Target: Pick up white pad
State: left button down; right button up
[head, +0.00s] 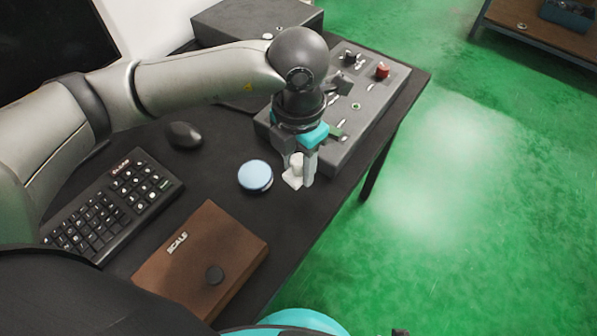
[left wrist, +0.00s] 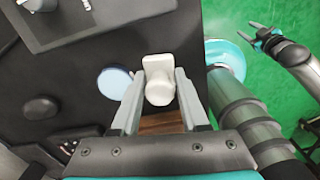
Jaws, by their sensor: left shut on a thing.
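The white pad (head: 292,181) is a flat white plate with a rounded knob on top. In the head view it is at the right part of the dark table, at the tips of my left gripper (head: 300,176). In the left wrist view the pad (left wrist: 158,66) shows between the two fingers of my left gripper (left wrist: 159,88), which is shut on its knob. I cannot tell whether the pad touches the table. My right gripper (left wrist: 257,33) shows in the left wrist view, over the green floor, with its fingers apart and empty.
A round light-blue disc (head: 255,175) lies just left of the pad. A grey control box (head: 340,115) stands behind it. A brown scale (head: 205,258), a keyboard (head: 113,205) and a mouse (head: 184,135) lie on the table (head: 215,185). The table's right edge is close.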

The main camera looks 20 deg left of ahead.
aim_at(299, 159)
pick_arm(q)
notch_tip(299, 159, up, 14)
jog(key=p, duration=0.3)
pick_arm(e)
jog(key=s+d, duration=0.3)
jog(key=s, duration=0.3)
jog(key=shift+f, duration=0.4)
jog(key=shift+d, duration=0.1)
